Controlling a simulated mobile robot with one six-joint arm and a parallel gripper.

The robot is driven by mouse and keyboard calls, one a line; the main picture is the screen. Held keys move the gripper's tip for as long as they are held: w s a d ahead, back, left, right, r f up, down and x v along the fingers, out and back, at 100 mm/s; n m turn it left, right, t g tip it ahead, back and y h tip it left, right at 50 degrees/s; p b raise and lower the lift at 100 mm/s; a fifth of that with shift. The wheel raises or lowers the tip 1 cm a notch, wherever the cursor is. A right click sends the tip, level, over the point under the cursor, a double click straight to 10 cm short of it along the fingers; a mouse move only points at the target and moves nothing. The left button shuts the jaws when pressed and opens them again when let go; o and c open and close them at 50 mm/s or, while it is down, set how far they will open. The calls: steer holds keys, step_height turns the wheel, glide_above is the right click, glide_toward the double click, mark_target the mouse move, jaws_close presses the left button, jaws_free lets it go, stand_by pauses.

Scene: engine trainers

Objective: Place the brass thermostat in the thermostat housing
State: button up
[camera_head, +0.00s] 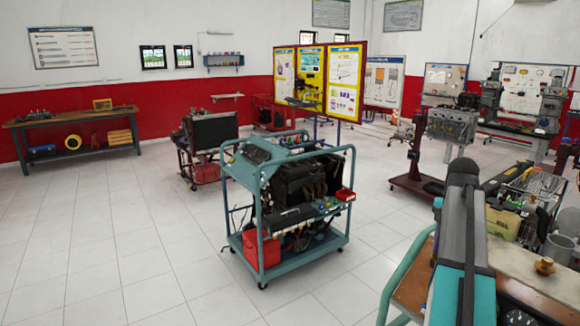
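A small brass-coloured piece (544,266), which looks like the brass thermostat, sits on a light worktop (515,262) at the lower right. It appears upright, with a wider base and a narrower top. I cannot pick out the thermostat housing in this view. A grey and teal link of my own arm rises from the bottom edge, left of the brass piece and apart from it in the picture. My gripper and its fingertips do not show.
A teal wheeled engine trainer (290,205) stands mid-floor. Behind it are another engine stand (208,135) and yellow display boards (318,78). A wooden workbench (72,120) stands at the left wall. More engine stands crowd the right. The tiled floor (95,240) at left is clear.

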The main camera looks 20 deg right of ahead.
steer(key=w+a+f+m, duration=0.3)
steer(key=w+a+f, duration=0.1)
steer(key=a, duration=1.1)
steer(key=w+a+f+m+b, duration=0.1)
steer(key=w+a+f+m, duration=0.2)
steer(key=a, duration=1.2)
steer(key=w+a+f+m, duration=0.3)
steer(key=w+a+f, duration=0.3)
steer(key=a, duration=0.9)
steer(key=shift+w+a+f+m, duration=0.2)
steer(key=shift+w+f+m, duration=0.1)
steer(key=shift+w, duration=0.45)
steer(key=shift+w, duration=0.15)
